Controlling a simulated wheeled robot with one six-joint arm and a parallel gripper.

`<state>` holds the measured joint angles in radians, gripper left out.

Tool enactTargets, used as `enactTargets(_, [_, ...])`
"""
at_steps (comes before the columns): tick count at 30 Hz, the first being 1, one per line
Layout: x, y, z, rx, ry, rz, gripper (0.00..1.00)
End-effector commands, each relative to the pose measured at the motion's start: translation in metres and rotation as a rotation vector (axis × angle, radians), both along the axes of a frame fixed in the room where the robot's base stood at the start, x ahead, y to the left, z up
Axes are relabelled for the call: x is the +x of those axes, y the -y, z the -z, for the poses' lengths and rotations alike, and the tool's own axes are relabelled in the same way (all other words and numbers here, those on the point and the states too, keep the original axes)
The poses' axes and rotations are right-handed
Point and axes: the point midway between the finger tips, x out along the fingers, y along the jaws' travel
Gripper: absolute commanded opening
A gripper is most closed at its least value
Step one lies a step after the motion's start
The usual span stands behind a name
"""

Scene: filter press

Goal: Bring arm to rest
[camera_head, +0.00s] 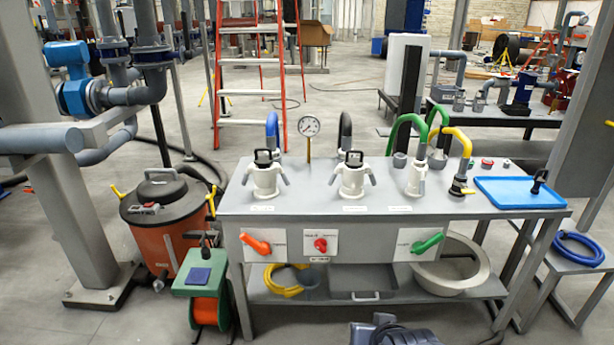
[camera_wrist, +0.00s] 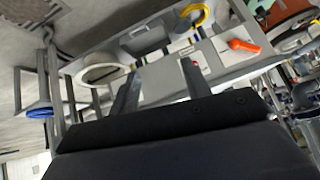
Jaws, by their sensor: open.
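My gripper (camera_wrist: 160,66) shows in the wrist view, with two grey fingers apart and nothing between them. The wrist view is turned over and looks toward the front of the grey workbench, which also shows in the head view (camera_head: 300,202). In the head view only a dark part of my arm (camera_head: 395,333) shows at the bottom edge, in front of the bench and apart from it. The fingers are not visible there.
The bench carries white fittings (camera_head: 265,178), a gauge (camera_head: 309,127) and a blue tray (camera_head: 519,192). Orange (camera_head: 256,244) and green (camera_head: 427,243) handles stick out in front. An orange drum (camera_head: 165,235) and a green-topped reel (camera_head: 203,285) stand left, a blue hose coil (camera_head: 577,250) right.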

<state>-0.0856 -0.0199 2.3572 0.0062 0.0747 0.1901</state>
Motion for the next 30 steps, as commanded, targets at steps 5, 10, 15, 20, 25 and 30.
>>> enactTargets(5, [-0.011,-0.004,-0.014,-0.035,-0.028,-0.051,0.45])
enactTargets(10, [-0.02,-0.006,-0.021,-0.064,-0.046,-0.092,0.45])
enactTargets(15, [-0.025,-0.008,-0.024,-0.08,-0.06,-0.116,0.45])
enactTargets(20, [-0.027,-0.008,-0.024,-0.087,-0.065,-0.124,0.45])
enactTargets(25, [-0.027,-0.008,-0.024,-0.088,-0.066,-0.125,0.45])
enactTargets(30, [-0.027,-0.008,-0.024,-0.087,-0.065,-0.124,0.45])
